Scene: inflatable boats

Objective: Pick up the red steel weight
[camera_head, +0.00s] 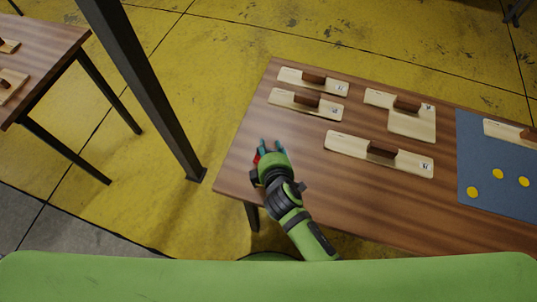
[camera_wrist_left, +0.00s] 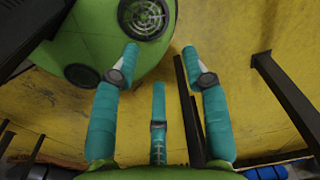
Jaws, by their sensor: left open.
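A small red patch, likely the red steel weight (camera_head: 257,158), shows at the left side of my right gripper (camera_head: 270,145), near the left end of the wooden table (camera_head: 300,205). The hand hides most of it. The right gripper's teal fingers are over the table beside the red patch, and I cannot tell whether they close on it. My left gripper (camera_wrist_left: 160,50) is open and empty in the left wrist view, its teal fingers spread apart over the yellow floor. It does not show in the head view.
A blue mat (camera_head: 490,160) with yellow discs lies at the right. A dark post (camera_head: 145,85) stands left of the table. A second table (camera_head: 45,45) is at far left.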

